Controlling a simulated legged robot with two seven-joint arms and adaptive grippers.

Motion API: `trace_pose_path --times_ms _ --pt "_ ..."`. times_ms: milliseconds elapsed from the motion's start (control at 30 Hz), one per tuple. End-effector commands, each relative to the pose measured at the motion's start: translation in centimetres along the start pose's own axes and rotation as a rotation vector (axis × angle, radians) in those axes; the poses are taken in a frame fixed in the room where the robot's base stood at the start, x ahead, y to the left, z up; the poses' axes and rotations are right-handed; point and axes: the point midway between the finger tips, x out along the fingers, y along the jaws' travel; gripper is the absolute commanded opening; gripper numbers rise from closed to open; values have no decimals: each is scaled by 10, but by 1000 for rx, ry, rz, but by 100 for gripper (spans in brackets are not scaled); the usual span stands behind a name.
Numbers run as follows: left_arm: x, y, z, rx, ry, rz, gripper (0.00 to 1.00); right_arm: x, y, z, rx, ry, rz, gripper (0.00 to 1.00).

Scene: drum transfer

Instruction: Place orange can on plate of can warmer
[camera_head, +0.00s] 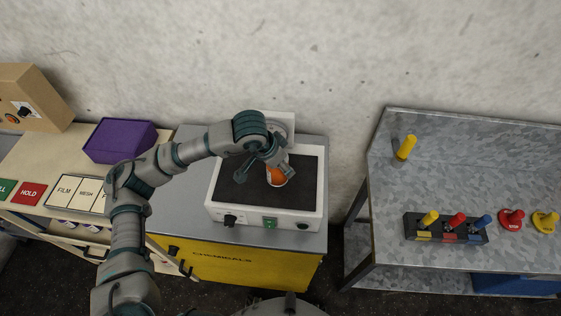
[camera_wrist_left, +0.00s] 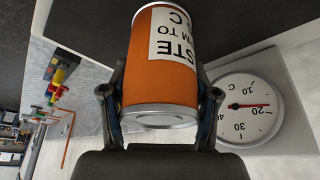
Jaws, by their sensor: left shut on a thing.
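The orange can (camera_head: 277,176) has a white label and metal rims. My left gripper (camera_head: 274,161) is shut on it, over the dark plate (camera_head: 240,190) of the white can warmer (camera_head: 260,218). In the left wrist view the orange can (camera_wrist_left: 162,75) sits between both fingers of my left gripper (camera_wrist_left: 162,105), with the dark plate (camera_wrist_left: 235,25) behind it. Whether the can touches the plate cannot be told. A round temperature dial (camera_wrist_left: 248,107) is on the warmer's back part. My right gripper is not in view.
The warmer stands on a yellow chemicals cabinet (camera_head: 225,262). A purple box (camera_head: 120,140) and a bench with red and green labels are at left. At right, a metal table (camera_head: 470,170) holds a rack (camera_head: 445,230) of coloured handles. A concrete wall (camera_head: 330,60) is behind.

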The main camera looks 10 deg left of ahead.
Motion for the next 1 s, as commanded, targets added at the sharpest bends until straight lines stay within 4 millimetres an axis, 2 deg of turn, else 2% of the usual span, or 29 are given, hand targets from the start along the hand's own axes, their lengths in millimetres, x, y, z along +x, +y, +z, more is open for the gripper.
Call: trace_pose_path --times_ms 233,267,333,367,767,867,1000 --pt "2 0 1 0 2 0 9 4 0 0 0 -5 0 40" --pt "2 0 2 0 1 0 65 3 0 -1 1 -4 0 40" --pt "1 0 1 -1 0 0 83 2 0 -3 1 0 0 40" --pt "1 0 1 -1 0 0 86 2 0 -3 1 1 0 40" --pt "-4 0 0 -1 2 0 86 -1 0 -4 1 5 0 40" --pt "-18 -1 0 -1 4 -1 86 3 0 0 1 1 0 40" --pt "-49 -1 0 0 6 -3 86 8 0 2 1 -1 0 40"
